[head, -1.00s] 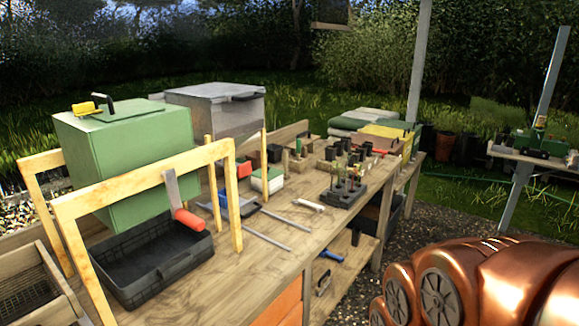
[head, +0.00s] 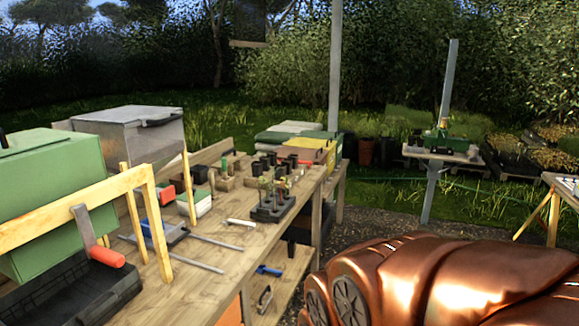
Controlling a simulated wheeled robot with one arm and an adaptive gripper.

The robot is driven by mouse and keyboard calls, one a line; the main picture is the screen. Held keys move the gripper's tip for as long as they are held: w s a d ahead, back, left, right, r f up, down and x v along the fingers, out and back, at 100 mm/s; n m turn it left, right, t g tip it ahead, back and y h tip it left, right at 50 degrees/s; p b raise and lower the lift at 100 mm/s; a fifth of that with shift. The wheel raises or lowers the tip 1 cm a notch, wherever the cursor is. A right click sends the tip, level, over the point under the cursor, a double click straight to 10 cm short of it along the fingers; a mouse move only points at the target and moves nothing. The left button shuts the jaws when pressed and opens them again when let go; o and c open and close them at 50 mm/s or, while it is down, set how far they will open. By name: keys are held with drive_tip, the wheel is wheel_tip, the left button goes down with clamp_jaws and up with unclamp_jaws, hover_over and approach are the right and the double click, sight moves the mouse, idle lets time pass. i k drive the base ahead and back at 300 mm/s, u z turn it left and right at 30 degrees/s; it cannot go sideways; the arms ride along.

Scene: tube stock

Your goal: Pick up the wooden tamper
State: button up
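I cannot surely make out a wooden tamper. A small wooden block (head: 226,183) stands toward the back of the wooden workbench (head: 205,262), with a green upright piece at it; it is too small to tell what it is. My gripper is not in view. Only copper-coloured parts of my own body show at the lower right, apart from the bench.
A black tray (head: 75,300), a green box (head: 45,195), a wooden frame (head: 158,225) and a metal box (head: 130,130) crowd the bench's left. A black seedling tray (head: 270,212) stands near its right edge. Gravel (head: 385,226) lies open beyond.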

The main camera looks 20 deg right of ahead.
sight(212, 182)
drive_tip(key=z, duration=0.4)
drive_tip(key=k, duration=0.95)
drive_tip(key=z, duration=0.95)
drive_tip(key=i, duration=1.9)
drive_tip(key=u, duration=0.5)
drive_tip(key=i, duration=1.4)
drive_tip(key=u, duration=1.65)
drive_tip(key=i, duration=0.8)
drive_tip(key=u, duration=1.05)
drive_tip(key=i, duration=0.2)
drive_tip(key=u, duration=0.15)
